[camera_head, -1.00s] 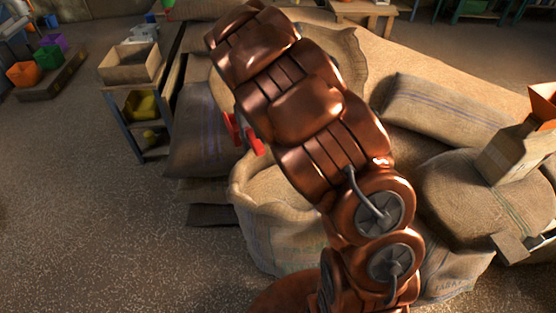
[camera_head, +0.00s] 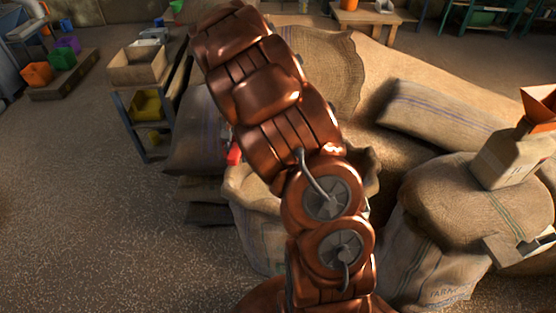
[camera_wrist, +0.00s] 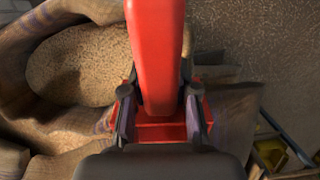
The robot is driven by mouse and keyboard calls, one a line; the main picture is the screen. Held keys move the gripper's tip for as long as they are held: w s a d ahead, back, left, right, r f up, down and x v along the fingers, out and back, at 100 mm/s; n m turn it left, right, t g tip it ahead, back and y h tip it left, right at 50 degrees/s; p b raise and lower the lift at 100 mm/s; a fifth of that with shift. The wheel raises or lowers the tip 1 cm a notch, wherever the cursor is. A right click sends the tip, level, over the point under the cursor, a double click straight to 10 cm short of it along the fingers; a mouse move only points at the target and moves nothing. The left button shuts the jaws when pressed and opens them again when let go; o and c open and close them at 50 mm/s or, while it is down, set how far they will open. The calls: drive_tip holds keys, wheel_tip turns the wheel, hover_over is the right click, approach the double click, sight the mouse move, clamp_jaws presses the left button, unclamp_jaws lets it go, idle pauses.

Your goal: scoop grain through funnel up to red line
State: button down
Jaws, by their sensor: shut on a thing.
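My gripper (camera_wrist: 159,100) is shut on the red scoop (camera_wrist: 157,50) in the wrist view. The scoop's long red part runs up the picture between the fingers. I cannot tell whether it holds grain. Left of it, an open sack (camera_wrist: 20,65) shows a patch of grain (camera_wrist: 80,65). In the head view my arm covers most of the gripper; only a bit of the red scoop (camera_head: 233,152) shows, above the open sack (camera_head: 262,235). The orange funnel (camera_head: 540,106) sits on a tan container (camera_head: 508,160) at the right. I see no red line.
The container stands on a full sack (camera_head: 440,200). A metal piece (camera_head: 520,248) lies in front of it. Another sack (camera_head: 440,115) lies behind. A shelf with a cardboard box (camera_head: 138,68) and a yellow bin (camera_head: 148,104) stands at the left.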

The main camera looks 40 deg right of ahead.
drive_tip(key=s+d+m+t+y+b, duration=0.1)
drive_tip(key=s+d+m+y, duration=0.3)
drive_tip(key=s+d+m, duration=0.45)
drive_tip(key=shift+d+f+b, duration=2)
drive_tip(key=shift+f+b, duration=0.4)
drive_tip(key=shift+f, duration=3)
drive_tip(key=shift+d+f+b, duration=2)
drive_tip(key=shift+f+b, duration=0.35)
drive_tip(key=shift+f, duration=3.05)
drive_tip(key=a+r+h, duration=0.2)
drive_tip(key=r+h, duration=0.1)
drive_tip(key=r, duration=0.4)
drive_tip(key=a+r+t+h+p, duration=0.1)
drive_tip(key=a+r+h, duration=0.1)
drive_tip(key=r+h, duration=0.2)
drive_tip(key=shift+a+r, duration=0.35)
drive_tip(key=shift+r, duration=1.15)
drive_tip(key=shift+r, duration=0.15)
